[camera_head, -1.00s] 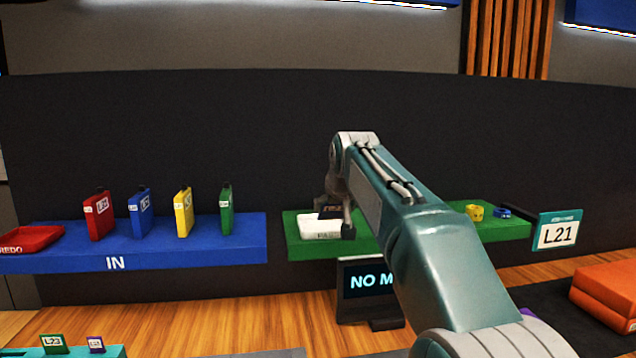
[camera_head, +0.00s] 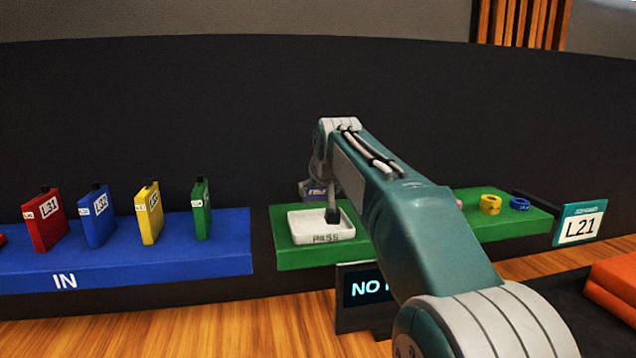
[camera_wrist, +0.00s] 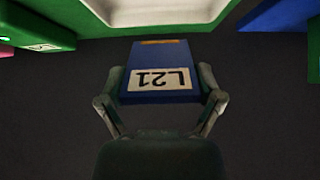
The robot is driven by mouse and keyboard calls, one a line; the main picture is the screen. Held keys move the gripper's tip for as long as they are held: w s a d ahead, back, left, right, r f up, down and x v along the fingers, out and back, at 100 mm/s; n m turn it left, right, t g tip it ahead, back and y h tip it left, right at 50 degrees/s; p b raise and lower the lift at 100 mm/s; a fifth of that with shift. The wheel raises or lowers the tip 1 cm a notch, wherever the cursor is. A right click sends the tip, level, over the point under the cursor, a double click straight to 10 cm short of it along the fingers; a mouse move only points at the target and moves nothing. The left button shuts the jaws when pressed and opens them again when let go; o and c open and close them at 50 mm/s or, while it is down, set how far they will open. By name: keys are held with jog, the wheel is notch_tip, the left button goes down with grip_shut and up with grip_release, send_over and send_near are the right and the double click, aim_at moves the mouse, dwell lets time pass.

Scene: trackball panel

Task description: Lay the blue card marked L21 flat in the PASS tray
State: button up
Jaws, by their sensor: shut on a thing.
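The blue card marked L21 (camera_wrist: 158,62) is in the wrist view, with its white label upside down towards me. My gripper (camera_wrist: 160,80) is shut on it, one finger at each side edge. In the head view my gripper (camera_head: 332,208) is at the white PASS tray (camera_head: 295,230), in front of its right half. The tray's rim and inside (camera_wrist: 160,8) show at the top of the wrist view, beyond the card. No card is seen lying in the tray.
The tray stands on a green shelf (camera_head: 290,258). A blue IN shelf (camera_head: 180,262) holds several upright cards at left. A dark wall (camera_head: 200,110) stands behind.

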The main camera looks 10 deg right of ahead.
jog(key=shift+a+f, duration=0.1)
jog(key=shift+f, duration=1.95)
jog(key=o, duration=1)
jog(key=v, duration=1.1)
jog(key=shift+s+r, duration=0.3)
